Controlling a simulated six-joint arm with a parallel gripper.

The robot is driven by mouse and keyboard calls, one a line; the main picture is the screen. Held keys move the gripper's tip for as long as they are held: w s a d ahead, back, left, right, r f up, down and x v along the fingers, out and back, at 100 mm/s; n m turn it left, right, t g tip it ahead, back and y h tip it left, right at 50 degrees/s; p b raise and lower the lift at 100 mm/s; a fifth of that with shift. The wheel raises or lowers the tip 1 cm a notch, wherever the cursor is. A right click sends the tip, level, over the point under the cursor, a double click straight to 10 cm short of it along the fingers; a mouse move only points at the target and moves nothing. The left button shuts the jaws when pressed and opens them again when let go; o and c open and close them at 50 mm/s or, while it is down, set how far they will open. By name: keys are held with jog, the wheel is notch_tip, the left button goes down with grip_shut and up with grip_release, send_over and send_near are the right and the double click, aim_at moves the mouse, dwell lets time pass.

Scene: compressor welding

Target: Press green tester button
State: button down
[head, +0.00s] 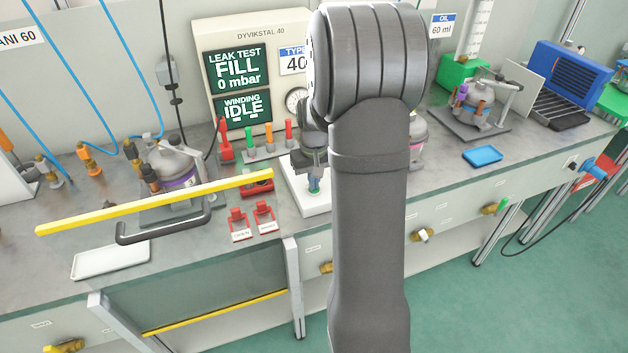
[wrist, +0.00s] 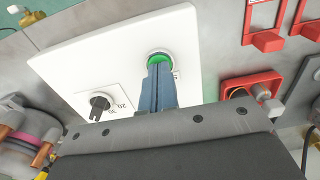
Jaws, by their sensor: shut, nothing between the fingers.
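The green tester button (wrist: 160,58) is set in a white panel (wrist: 108,50) in the wrist view. My gripper (wrist: 158,68) is shut and empty, with its fingertips over the lower part of the button. They look at or very near its face; I cannot tell whether it is pressed in. In the head view my gripper (head: 315,188) points down at the white panel (head: 297,200), and a bit of green shows at its tips. The tester screen (head: 237,67) reads "LEAK TEST FILL 0 mbar", and the one below reads "WINDING IDLE".
A black rotary knob (wrist: 99,102) is on the same panel. Red holders (wrist: 265,40) and a red socket block (wrist: 252,88) lie beside it. A compressor (head: 172,168) stands left behind a yellow bar (head: 150,203).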

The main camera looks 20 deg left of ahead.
notch_tip(320, 180, up, 14)
dwell(0.4)
dwell(7.0)
